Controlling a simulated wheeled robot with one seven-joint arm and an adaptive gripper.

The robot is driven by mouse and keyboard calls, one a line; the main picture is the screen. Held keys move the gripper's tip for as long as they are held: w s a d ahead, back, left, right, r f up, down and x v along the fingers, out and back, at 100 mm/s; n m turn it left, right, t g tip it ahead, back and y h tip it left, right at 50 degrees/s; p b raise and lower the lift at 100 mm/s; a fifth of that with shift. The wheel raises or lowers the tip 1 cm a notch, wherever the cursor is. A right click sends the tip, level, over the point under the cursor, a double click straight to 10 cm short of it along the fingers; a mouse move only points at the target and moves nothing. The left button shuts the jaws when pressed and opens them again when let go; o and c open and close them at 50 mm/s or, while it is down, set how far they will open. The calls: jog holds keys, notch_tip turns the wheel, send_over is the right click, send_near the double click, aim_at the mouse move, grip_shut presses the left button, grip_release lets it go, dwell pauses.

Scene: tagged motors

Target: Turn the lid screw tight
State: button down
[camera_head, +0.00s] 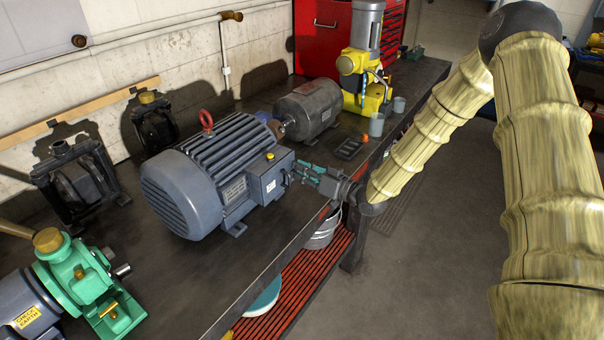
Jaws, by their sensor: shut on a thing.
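A large blue-grey finned motor (205,180) with a red lifting eye stands on the dark bench. Its terminal box (266,184) faces my arm on the right side, with a white label and a yellow cap on top. My gripper (297,174) reaches in from the right, close against the box's lid. Its teal fingers are shut on the lid screw, which is too small and too covered by the fingertips to see clearly. I cannot tell how far in the screw sits.
A grey motor (307,108) and a yellow machine (366,85) stand behind, with grey cups (376,124) and a dark tray (348,149) near the bench edge. A green pump (85,280) is at the front left. The bench (250,248) is clear in front of the motor.

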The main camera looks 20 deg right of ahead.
jog(key=shift+m, duration=0.3)
jog(key=c, duration=1.3)
grip_release()
jog(key=shift+d, duration=0.1)
jog(key=shift+c, duration=0.2)
jog(key=v, duration=1.2)
